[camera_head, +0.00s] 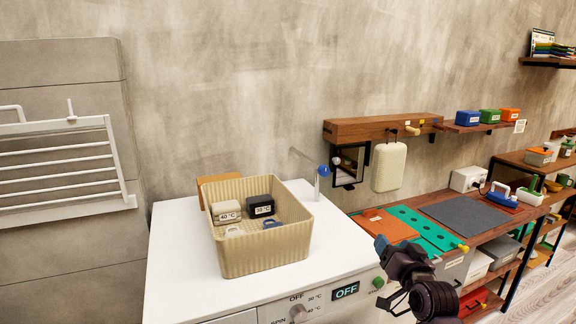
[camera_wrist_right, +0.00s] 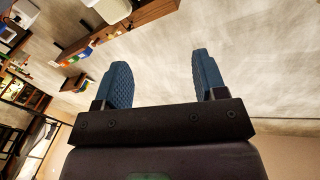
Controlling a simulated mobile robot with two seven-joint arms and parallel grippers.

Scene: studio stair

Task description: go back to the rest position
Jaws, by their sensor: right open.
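My right arm comes in at the lower right of the head view, in front of the washing machine's right edge, with the dark end of it (camera_head: 405,275) pointing up and left. In the right wrist view, my right gripper (camera_wrist_right: 160,72) shows two blue ribbed fingers spread wide apart. Nothing is between them; a bare wall lies behind. My left gripper is in neither view.
A beige ribbed basket (camera_head: 265,256) with several labelled blocks stands on the white washing machine (camera_head: 180,270). To the right is a wooden bench with a green board (camera_head: 425,229) and grey mat (camera_head: 470,215). A drying rack (camera_head: 60,165) hangs at left.

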